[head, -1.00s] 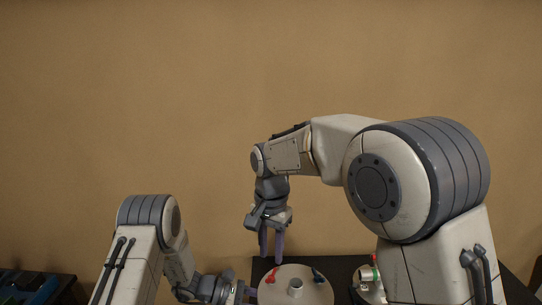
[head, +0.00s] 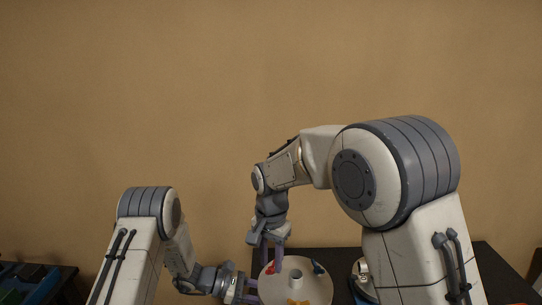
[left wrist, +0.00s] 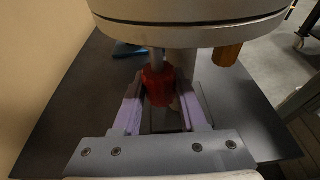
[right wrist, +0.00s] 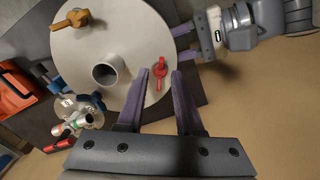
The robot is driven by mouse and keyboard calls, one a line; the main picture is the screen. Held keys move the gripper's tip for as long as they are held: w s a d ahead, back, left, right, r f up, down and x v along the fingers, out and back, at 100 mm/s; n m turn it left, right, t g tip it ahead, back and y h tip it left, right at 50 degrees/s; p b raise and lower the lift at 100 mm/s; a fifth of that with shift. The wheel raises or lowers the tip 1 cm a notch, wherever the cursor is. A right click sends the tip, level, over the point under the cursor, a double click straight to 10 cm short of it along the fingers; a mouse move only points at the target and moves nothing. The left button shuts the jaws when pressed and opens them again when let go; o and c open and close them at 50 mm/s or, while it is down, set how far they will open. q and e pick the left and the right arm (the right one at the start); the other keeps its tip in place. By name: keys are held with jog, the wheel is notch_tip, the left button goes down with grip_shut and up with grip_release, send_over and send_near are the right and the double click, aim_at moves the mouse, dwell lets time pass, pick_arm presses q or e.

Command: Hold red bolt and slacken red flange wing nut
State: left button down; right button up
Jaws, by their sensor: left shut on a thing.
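The round pale flange (head: 318,288) stands on the dark table, with a short central pipe (right wrist: 110,70). The red flange wing nut (right wrist: 160,75) sits near its rim. My right gripper (right wrist: 160,72) is above it, pointing down; its open fingers lie on either side of the nut with gaps showing. The red bolt (left wrist: 158,88) hangs under the flange, its head between the fingers of my left gripper (left wrist: 160,82), which is shut on it. In the head view, the left gripper (head: 254,290) reaches the flange's left edge, with its fingertips partly hidden.
An orange wing nut (right wrist: 78,19) and a blue one (right wrist: 58,86) sit elsewhere on the flange. An orange bolt (left wrist: 228,54) hangs below it. A red, white and green fitting (right wrist: 76,125) and an orange bin (right wrist: 14,96) lie beyond.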

grip_shut()
jog(key=n, duration=0.4)
jog(key=shift+n, duration=0.4)
jog(key=n, duration=0.3)
jog(key=shift+n, duration=0.9)
